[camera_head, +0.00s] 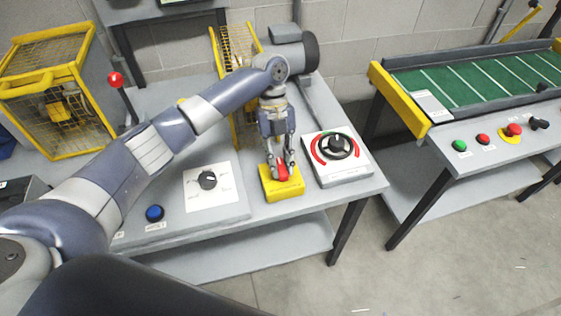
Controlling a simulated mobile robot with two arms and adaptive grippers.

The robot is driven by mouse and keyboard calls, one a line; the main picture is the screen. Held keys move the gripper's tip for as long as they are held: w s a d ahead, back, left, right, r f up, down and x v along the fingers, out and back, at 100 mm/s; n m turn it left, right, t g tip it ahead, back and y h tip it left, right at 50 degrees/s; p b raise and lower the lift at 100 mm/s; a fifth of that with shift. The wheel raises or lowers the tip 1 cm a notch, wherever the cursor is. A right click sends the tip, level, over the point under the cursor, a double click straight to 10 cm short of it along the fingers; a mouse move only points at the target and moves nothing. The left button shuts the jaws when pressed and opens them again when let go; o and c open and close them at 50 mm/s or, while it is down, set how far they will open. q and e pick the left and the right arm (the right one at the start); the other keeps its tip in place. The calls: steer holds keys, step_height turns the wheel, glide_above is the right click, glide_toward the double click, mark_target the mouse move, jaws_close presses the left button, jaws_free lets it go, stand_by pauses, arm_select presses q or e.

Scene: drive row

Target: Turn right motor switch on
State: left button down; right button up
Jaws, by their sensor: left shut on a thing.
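A yellow switch box (283,190) with a red knob (282,172) on top sits at the front of the grey table. My left gripper (280,170) points down over the box and is shut on the red knob. Its fingers partly hide the knob, so I cannot tell which way the knob is turned. My right gripper is not in view. No label on the box is readable, so I cannot tell from it whether this is the motor switch.
A white panel with a black dial (208,180) and a blue button (154,213) lie left of the box. A black rotary knob with a red arc (336,146) is just right. A red-topped lever (116,80) stands behind my arm. A green conveyor (480,82) is at right.

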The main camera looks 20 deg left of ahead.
arm_select(q)
steer(key=c, duration=1.4)
jaws_free()
steer(key=v, duration=1.2)
steer(key=shift+d, duration=0.1)
